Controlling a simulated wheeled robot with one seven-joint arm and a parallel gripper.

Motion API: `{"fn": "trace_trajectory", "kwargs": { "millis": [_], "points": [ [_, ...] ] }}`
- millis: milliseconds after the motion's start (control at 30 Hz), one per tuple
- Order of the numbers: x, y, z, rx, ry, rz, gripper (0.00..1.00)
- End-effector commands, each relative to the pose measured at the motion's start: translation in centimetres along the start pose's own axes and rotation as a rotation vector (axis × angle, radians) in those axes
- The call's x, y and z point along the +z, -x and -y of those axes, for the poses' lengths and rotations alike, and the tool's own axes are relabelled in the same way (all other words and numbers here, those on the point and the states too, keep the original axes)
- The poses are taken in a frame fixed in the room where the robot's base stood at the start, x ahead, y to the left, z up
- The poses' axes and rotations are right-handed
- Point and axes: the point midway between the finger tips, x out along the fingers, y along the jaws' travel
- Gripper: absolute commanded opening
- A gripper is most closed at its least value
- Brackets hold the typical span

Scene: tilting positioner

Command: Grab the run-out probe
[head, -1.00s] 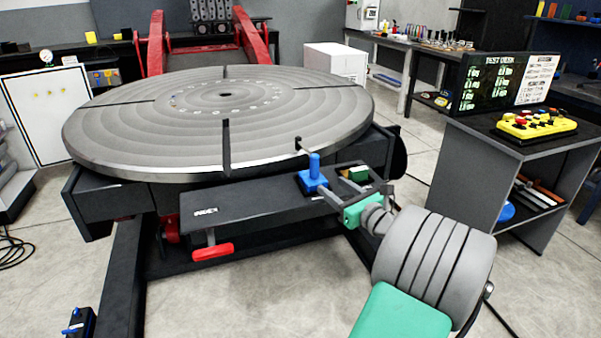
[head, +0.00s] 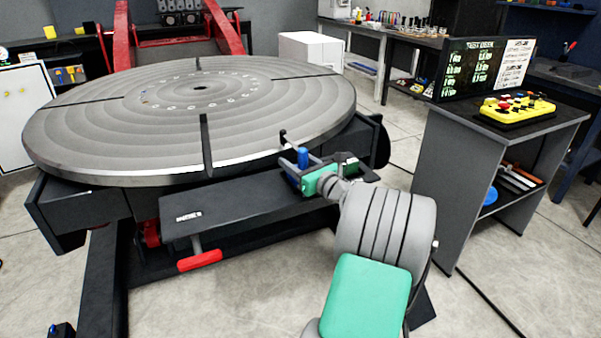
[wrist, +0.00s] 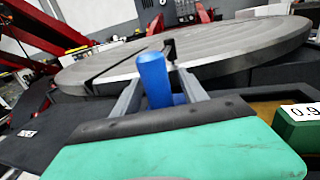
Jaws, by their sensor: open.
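A blue upright grip (head: 303,156) stands on the dark shelf at the front of the round table. I take it to be the run-out probe's handle. It also shows in the wrist view (wrist: 154,79). A small dark hooked arm (head: 285,137) shows behind it at the table's rim; I cannot tell whether the two are joined. My gripper (head: 301,161) is open, with one finger on each side of the blue grip. In the wrist view, my gripper (wrist: 160,84) has the grip between its fingers. Its foot is hidden behind my gripper's body.
The big grey turntable (head: 100,135) lies just behind. A green block marked 0.9 (wrist: 298,128) sits close at the right. A red handle (head: 200,260) hangs under the shelf (head: 235,205). A cabinet with a yellow control box (head: 515,110) stands at the right.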

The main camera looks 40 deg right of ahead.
Motion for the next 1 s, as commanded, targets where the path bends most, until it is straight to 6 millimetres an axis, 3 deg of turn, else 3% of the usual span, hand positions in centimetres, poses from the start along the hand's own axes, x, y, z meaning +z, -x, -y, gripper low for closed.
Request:
{"fn": "trace_trajectory", "kwargs": {
  "millis": [100, 700, 1000],
  "points": [
    [0.01, 0.07, 0.07, -0.001, 0.000, 0.000, 0.50],
    [-0.02, 0.13, 0.10, -0.002, 0.000, -0.001, 0.01],
    [-0.04, 0.14, 0.11, -0.002, 0.000, -0.001, 0.00]
  ]
}}
